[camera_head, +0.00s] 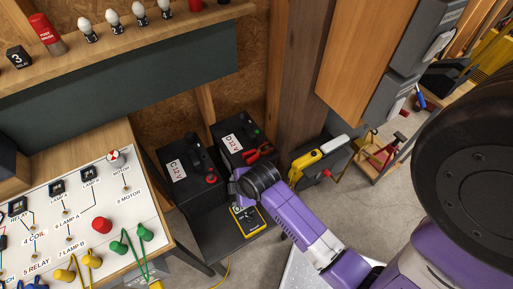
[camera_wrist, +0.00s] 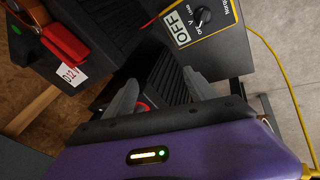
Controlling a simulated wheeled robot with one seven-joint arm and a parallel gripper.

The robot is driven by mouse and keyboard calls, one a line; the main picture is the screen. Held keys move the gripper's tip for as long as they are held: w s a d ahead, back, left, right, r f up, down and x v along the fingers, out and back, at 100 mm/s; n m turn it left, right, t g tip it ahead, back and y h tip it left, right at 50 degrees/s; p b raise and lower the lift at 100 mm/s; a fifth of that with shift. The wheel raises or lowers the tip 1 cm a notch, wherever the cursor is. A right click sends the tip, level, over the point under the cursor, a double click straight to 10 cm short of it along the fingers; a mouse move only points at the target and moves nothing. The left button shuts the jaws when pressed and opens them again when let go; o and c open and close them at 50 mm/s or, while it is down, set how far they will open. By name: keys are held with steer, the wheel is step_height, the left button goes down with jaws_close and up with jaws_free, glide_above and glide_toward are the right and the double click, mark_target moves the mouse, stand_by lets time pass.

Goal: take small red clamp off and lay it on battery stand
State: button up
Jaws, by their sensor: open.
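The small red clamp (camera_head: 258,153) sits on top of the black battery marked D 12 V (camera_head: 231,142). It also shows at the upper left of the wrist view (camera_wrist: 65,43), beside the battery's white label. My gripper (camera_head: 240,186) is in front of this battery, apart from the clamp. In the wrist view my gripper (camera_wrist: 163,92) is open, and the clamp is outside the fingers, to their upper left. A red ring (camera_wrist: 143,105) shows partly hidden by the left finger; I cannot tell what it belongs to. The dark battery stand (camera_head: 218,250) is under the batteries.
Battery C 12 V (camera_head: 184,172) stands left of battery D. A yellow-edged meter (camera_head: 247,221) lies on the stand, close to the fingers in the wrist view (camera_wrist: 202,30). A wooden post (camera_head: 303,80) rises behind. A wiring panel (camera_head: 75,220) is at left.

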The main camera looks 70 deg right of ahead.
mark_target(254, 151)
steer(key=d+r+g, duration=0.1)
steer(key=d, duration=0.2)
steer(key=w+d+r+n+p, duration=0.1)
steer(key=d+r, duration=0.1)
steer(key=d, duration=0.1)
steer(key=d+r+n+g+p, duration=0.1)
steer(key=d, duration=0.2)
steer(key=shift+w+r+g+y, duration=0.25)
steer(key=shift+r+g+y, duration=0.05)
steer(key=shift+y, duration=0.1)
steer(key=d+r, duration=0.1)
steer(key=d, duration=0.1)
steer(key=s+d+r+n+g+p, duration=0.1)
steer(key=d, duration=0.1)
steer(key=s+d+r+n+g+y+p, duration=0.1)
steer(key=d, duration=0.1)
steer(key=shift+d, duration=0.25)
steer(key=shift+w+f+p, duration=0.2)
steer(key=shift+f+p, duration=0.1)
steer(key=shift+f, duration=2.55)
jaws_close()
